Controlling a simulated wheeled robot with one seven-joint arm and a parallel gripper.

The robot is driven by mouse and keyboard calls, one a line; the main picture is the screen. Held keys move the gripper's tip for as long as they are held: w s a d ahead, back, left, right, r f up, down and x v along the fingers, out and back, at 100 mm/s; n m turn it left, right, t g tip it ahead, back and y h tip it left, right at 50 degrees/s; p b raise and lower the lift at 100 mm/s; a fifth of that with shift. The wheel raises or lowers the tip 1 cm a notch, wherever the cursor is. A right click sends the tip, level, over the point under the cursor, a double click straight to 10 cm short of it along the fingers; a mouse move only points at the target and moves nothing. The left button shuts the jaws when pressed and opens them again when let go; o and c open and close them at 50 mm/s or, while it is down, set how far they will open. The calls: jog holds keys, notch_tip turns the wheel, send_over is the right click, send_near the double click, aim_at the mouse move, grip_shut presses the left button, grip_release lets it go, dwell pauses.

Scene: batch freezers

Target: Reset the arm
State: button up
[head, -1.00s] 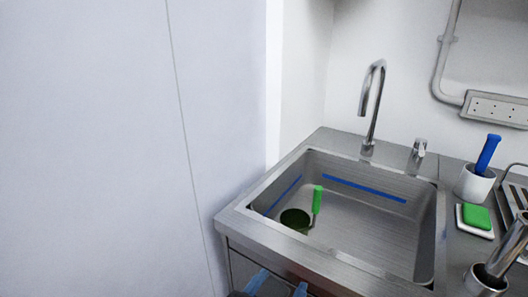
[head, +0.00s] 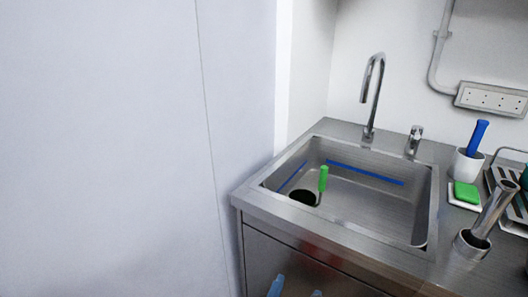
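My gripper (head: 296,290) shows only as two blue fingertips at the bottom edge of the head view, in front of the sink cabinet. The fingertips are apart, with nothing visible between them. The rest of my gripper and my arm are out of view.
A steel sink (head: 385,225) holds a green-handled tool (head: 323,179) with a dark round part at its left. A tap (head: 372,100) stands behind. On the right counter are a white cup (head: 467,166) with a blue handle, a green sponge (head: 466,193) and a metal cylinder (head: 490,212).

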jog(key=s+d+f+m+y, duration=0.3)
jog(key=s+d+f+m, duration=0.3)
jog(key=d+f, duration=0.25)
jog(key=s+d+m+y, duration=0.1)
jog(key=s+d+m, duration=0.2)
jog(key=s+m, duration=0.3)
jog(key=s+d+m+y, duration=0.1)
jog(key=s+d+m, duration=0.2)
jog(key=s+m, duration=0.4)
jog(key=shift+s+r+y, duration=0.4)
jog(key=shift+s+r, duration=0.05)
jog(key=shift+s, duration=0.75)
jog(key=s+r+m, duration=0.2)
jog(key=m, duration=0.1)
jog(key=s+d+r+m+t+h, duration=0.1)
jog(key=s+r+m, duration=0.1)
jog(key=s+m, duration=0.1)
jog(key=s+d+r+m+t, duration=0.1)
jog(key=s+r+m, duration=0.1)
jog(key=m, duration=0.2)
jog(key=shift+s+d+r+m, duration=0.1)
jog(key=shift+s+r+m, duration=0.1)
jog(key=shift+r+m, duration=0.2)
jog(key=shift+c, duration=0.2)
jog(key=shift+s+r+m+h, duration=0.2)
jog(key=shift+m+h, duration=0.1)
jog(key=shift+m, duration=0.1)
jog(key=shift+c, duration=0.9)
